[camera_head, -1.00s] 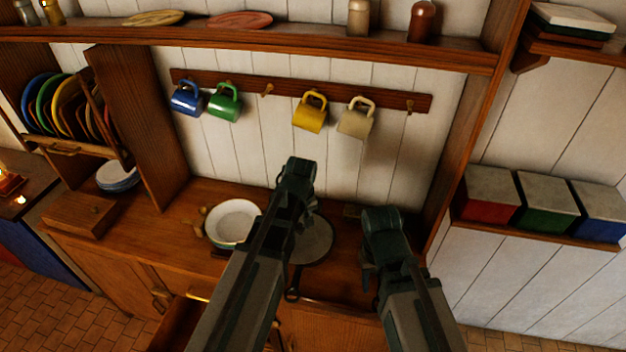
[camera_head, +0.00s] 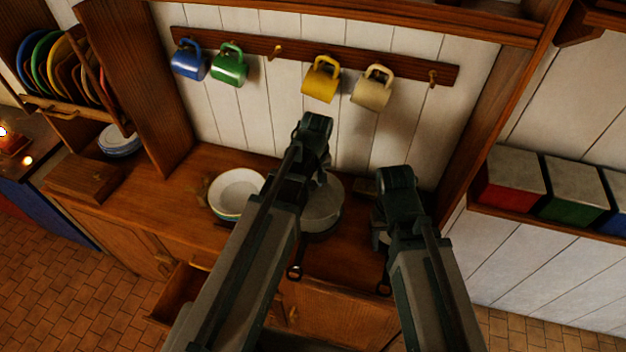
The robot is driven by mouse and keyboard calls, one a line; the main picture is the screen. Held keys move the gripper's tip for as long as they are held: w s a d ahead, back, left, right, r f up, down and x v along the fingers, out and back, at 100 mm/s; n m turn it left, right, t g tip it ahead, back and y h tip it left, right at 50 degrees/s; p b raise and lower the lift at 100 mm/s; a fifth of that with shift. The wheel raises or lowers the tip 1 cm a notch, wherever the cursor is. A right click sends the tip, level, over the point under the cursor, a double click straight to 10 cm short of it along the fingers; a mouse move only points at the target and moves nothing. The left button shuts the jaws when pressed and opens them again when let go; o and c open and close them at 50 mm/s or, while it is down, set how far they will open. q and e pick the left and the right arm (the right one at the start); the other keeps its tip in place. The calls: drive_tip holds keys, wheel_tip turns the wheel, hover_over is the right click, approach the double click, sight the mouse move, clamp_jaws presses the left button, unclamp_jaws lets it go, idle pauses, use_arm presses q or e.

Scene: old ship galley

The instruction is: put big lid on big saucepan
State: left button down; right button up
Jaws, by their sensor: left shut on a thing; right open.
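The big lid (camera_head: 325,208) is a grey round disc on the counter's right half, partly hidden by my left arm. It is over the big saucepan; a dark rim and a handle with a ring end (camera_head: 295,272) show below it. I cannot tell whether the lid rests on the rim or hovers. My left gripper (camera_head: 308,182) is shut at the lid, its fingertips mostly hidden; the lid's knob is not clearly visible. My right gripper (camera_head: 381,238) is open, right of the saucepan. Another dark handle (camera_head: 384,287) shows beside my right arm, its pan mostly hidden.
Stacked white bowls (camera_head: 236,188) stand left of the saucepan. An open drawer (camera_head: 180,294) juts out below the counter (camera_head: 165,205). Several mugs (camera_head: 321,80) hang on a wall rail behind. A shelf with red and green boxes (camera_head: 514,178) is at right. The counter's left middle is clear.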

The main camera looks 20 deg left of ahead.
sight(313, 191)
use_arm(q)
drive_tip(key=shift+f+b, duration=3.1)
drive_tip(key=shift+f, duration=0.2)
drive_tip(key=shift+f+b, duration=0.4)
drive_tip(key=shift+f, duration=0.05)
drive_tip(key=shift+c, duration=2.1)
unclamp_jaws()
drive_tip(key=shift+r, duration=0.15)
drive_tip(key=shift+r+p, duration=3.45)
drive_tip(key=shift+p, duration=0.1)
drive_tip(key=shift+f, duration=0.1)
